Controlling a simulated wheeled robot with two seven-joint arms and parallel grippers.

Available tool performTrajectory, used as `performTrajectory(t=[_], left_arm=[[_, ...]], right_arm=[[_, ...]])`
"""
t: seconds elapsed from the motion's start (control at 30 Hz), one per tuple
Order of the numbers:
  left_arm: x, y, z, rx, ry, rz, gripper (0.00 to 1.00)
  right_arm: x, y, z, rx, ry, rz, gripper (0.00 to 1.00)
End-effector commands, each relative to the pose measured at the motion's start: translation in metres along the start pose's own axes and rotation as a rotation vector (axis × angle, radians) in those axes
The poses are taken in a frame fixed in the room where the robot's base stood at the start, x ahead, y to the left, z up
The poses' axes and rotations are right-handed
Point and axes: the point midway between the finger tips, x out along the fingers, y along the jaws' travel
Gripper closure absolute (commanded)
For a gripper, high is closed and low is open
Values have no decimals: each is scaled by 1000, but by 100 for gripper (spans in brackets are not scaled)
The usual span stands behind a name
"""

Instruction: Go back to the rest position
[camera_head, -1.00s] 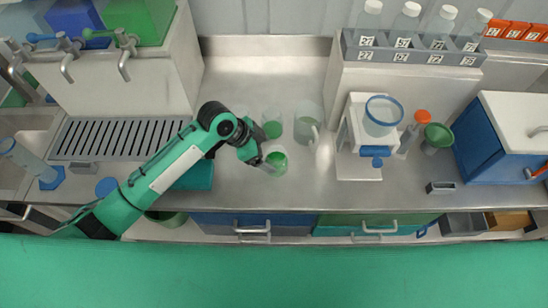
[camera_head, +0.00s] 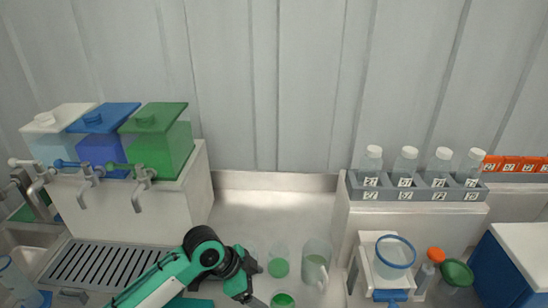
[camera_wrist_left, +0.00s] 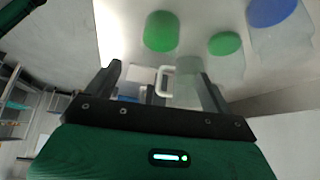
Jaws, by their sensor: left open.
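My left arm comes in from the lower left in the head view, with its left gripper (camera_head: 250,299) low near the vessels, partly cut off by the bottom edge. In the left wrist view the left gripper (camera_wrist_left: 162,90) is open, with nothing held between its fingers. A vessel with green liquid (camera_head: 283,299) stands beside the gripper at the bottom edge. A second vessel with green liquid (camera_head: 278,267) stands behind it, and a clear handled jug (camera_head: 316,265) stands to the right. The right gripper is not in view.
Green (camera_head: 160,146), blue and pale tanks with taps stand on a block at the left. A grey rack (camera_head: 415,190) of labelled bottles stands at the right. Below it are a blue-rimmed funnel (camera_head: 394,257) and a blue box (camera_head: 510,265). The middle counter behind the vessels is clear.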

Motion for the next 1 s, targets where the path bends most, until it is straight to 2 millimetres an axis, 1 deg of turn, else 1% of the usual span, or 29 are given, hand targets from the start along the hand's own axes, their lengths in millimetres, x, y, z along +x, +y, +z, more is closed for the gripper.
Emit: performTrajectory(t=[0.13,0.27,0.47,0.67,0.8,1.0], left_arm=[[6,12,4,-33,8,-10,15],[15,32,13,-114,20,-44,15],[19,64,40,-300,22,-130,15],[12,95,81,-523,-9,-233,15],[2,118,116,-685,-52,-310,15],[-17,147,160,-869,-125,-410,15]], right_arm=[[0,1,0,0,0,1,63],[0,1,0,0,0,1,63],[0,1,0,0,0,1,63],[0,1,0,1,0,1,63],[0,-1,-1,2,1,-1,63],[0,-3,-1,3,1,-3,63]])
